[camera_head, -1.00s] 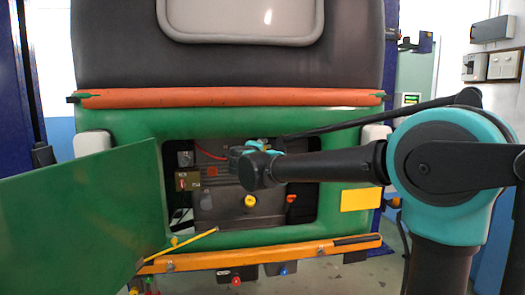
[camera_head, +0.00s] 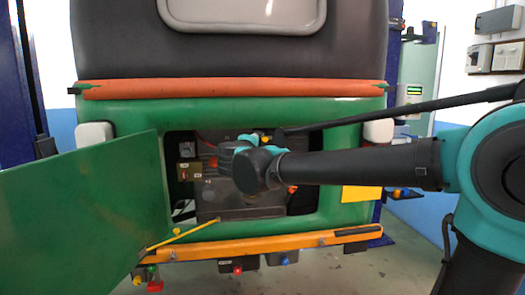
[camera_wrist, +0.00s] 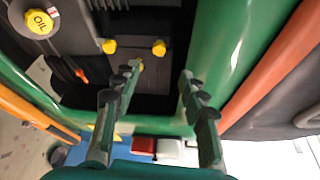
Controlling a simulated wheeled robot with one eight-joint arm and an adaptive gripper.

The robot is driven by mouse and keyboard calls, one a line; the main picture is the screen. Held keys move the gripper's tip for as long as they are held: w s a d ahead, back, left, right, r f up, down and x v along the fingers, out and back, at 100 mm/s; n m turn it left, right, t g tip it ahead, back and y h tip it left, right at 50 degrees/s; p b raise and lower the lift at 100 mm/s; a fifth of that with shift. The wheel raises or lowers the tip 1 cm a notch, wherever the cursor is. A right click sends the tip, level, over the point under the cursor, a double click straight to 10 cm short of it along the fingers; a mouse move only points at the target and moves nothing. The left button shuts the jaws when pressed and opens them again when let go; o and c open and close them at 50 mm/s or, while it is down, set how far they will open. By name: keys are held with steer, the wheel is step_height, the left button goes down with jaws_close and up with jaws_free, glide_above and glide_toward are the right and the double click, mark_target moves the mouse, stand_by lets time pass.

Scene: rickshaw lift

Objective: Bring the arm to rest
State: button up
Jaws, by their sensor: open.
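My arm reaches in from the right in the head view, with its dark wrist (camera_head: 258,170) in front of the open rear compartment (camera_head: 205,195) of the green rickshaw (camera_head: 125,118). My gripper's fingers are hidden behind the wrist there. In the wrist view my gripper (camera_wrist: 160,72) is open and empty, its two fingers apart at the compartment's opening. A yellow oil cap (camera_wrist: 40,22) on a grey part lies at top left of that view, apart from the fingers. Smaller yellow caps (camera_wrist: 109,46) sit beyond the fingers.
The green hatch door (camera_head: 90,205) hangs open at the left, with a yellow rod (camera_head: 180,238) by its lower edge. An orange bumper bar (camera_head: 260,246) runs below the opening. A blue lift post (camera_head: 15,80) stands at far left. Some grey floor shows at bottom right.

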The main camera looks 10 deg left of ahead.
steer(key=s+d+f+n+g+y, duration=0.35)
steer(key=d+f+n, duration=0.35)
steer(key=f+n, duration=0.45)
steer(key=s+d+f+n+g+y, duration=0.3)
steer(key=s+d+f+n+y, duration=0.25)
steer(key=f+n, duration=0.6)
steer(key=s+d+f+m+g+h, duration=0.1)
steer(key=s+d+f+g+h, duration=0.5)
steer(key=s+d+f, duration=1.1)
step_height(320, 180, down, 3)
steer(key=shift+s+d+f+m+h, duration=0.15)
steer(key=shift+d+m+h, duration=0.15)
steer(key=shift+d+h, duration=0.35)
steer(key=shift+g, duration=0.25)
